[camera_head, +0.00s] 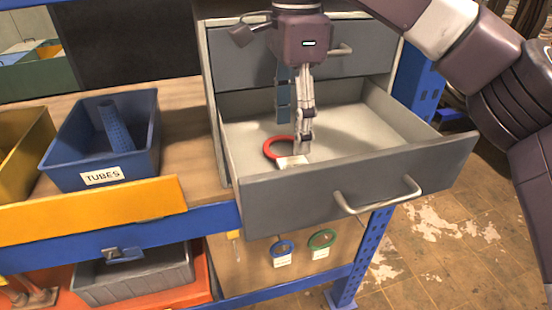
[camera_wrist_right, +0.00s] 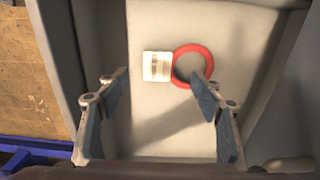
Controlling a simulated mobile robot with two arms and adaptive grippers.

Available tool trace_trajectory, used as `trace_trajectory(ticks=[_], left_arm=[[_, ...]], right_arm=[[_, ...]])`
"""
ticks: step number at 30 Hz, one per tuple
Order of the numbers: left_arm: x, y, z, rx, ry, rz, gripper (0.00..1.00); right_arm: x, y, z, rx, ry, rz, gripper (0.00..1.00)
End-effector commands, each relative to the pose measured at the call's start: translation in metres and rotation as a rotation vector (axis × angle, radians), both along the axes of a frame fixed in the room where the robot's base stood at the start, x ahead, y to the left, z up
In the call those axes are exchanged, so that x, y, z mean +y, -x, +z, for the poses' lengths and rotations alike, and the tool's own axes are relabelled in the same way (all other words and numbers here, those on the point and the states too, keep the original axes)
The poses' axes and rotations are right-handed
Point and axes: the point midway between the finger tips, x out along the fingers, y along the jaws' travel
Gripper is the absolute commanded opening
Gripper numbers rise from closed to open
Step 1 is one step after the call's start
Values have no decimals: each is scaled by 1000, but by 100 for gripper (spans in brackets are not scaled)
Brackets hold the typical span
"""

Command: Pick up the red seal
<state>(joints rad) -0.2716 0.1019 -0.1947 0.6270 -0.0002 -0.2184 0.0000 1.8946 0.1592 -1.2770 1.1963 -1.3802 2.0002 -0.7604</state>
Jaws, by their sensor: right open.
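The red seal (camera_head: 279,149) is a red ring with a white tag (camera_head: 293,161). It lies flat in the open grey drawer (camera_head: 262,194), and my right gripper hides part of it in the head view. In the right wrist view the red seal (camera_wrist_right: 208,60) lies ahead of the fingers, its tag (camera_wrist_right: 157,66) to its left. My right gripper (camera_head: 296,143) reaches down into the drawer, open and empty. In the right wrist view its fingers (camera_wrist_right: 162,95) are spread wide, the right fingertip near the ring's lower edge. Contact cannot be told. My left gripper is not in view.
A blue bin (camera_head: 62,160) labelled TUBES stands on the shelf to the left. A blue ring (camera_head: 283,247) and a green ring (camera_head: 322,239) with tags hang below the drawer. The drawer walls surround the right gripper. A closed drawer (camera_head: 352,66) sits above.

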Motion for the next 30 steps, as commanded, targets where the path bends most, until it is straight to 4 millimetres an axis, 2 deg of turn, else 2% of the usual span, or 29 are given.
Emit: trace_trajectory(ticks=[7,11,16,21,24,30], left_arm=[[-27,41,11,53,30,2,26],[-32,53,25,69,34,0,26],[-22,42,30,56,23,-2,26],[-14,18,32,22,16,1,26],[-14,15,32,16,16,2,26],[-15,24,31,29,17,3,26]], right_arm=[[-1,-2,-24,4,0,-1,60],[0,-7,-43,6,0,0,60],[0,-8,-65,3,0,-2,60],[0,-8,-71,1,-2,-2,60],[0,-8,-71,2,-2,-2,60],[0,-8,-71,2,-2,-2,39]])
